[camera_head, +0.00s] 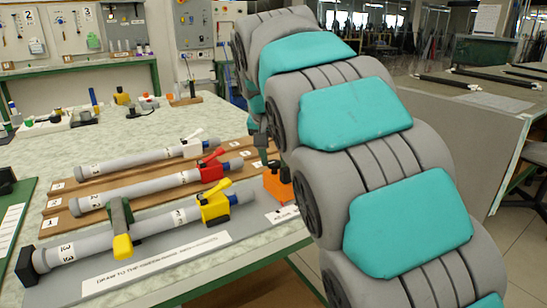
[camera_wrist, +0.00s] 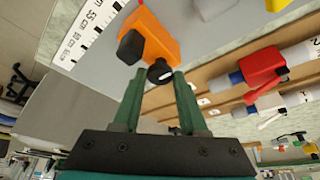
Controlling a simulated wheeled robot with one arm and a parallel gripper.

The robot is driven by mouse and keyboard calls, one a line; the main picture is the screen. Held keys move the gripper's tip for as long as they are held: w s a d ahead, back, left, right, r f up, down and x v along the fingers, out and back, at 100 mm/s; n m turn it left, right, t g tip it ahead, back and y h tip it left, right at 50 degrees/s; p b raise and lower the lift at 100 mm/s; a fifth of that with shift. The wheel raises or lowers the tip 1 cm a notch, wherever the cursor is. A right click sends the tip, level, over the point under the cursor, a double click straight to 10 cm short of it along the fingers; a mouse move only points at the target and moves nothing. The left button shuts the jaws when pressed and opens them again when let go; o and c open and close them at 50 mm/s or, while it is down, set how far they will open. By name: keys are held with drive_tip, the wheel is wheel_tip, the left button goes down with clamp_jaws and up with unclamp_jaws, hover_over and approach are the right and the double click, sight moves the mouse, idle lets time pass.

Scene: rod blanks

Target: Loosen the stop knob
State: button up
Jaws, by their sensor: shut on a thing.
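The orange stop block (camera_wrist: 155,35) sits on a grey rail beside a printed scale. Its round black stop knob (camera_wrist: 160,72) faces my gripper (camera_wrist: 159,80). The two green fingers stand on either side of the knob, shut on it. A second black part (camera_wrist: 131,47) sticks out of the block's left side in the wrist view. In the head view the orange block (camera_head: 278,186) is at the right end of the front fixture.
Grey rods with yellow (camera_head: 214,205), red (camera_head: 211,168) and white (camera_head: 193,146) clamps lie on the fixture and wooden boards to the left. A green and yellow clamp (camera_head: 121,228) stands on the front fixture.

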clamp_jaws()
drive_tip(key=n+y, duration=0.1)
drive_tip(key=n, duration=0.2)
drive_tip(key=shift+d+n+b, duration=0.15)
drive_tip(key=shift+n+b, duration=0.2)
drive_tip(key=shift+n, duration=0.05)
drive_tip(key=n+y, duration=0.1)
drive_tip(key=n, duration=0.2)
drive_tip(key=shift+d+n+g+y, duration=0.1)
drive_tip(key=shift+n+g+y, duration=0.2)
drive_tip(key=shift+y, duration=0.1)
drive_tip(key=n, duration=0.1)
drive_tip(key=n+y, duration=0.1)
drive_tip(key=n, duration=0.1)
drive_tip(key=n+g, duration=0.1)
drive_tip(key=n, duration=0.1)
drive_tip(key=shift+w+d+y, duration=0.2)
drive_tip(key=shift+w+y, duration=0.05)
drive_tip(key=shift+y, duration=0.15)
drive_tip(key=shift+w+n+g+y, duration=0.15)
drive_tip(key=shift+n+g, duration=0.4)
drive_tip(key=shift+n, duration=0.85)
drive_tip(key=shift+s+n+g+y, duration=0.15)
drive_tip(key=shift+n+g, duration=0.4)
drive_tip(key=shift+n, duration=0.85)
drive_tip(key=shift+w, duration=0.1)
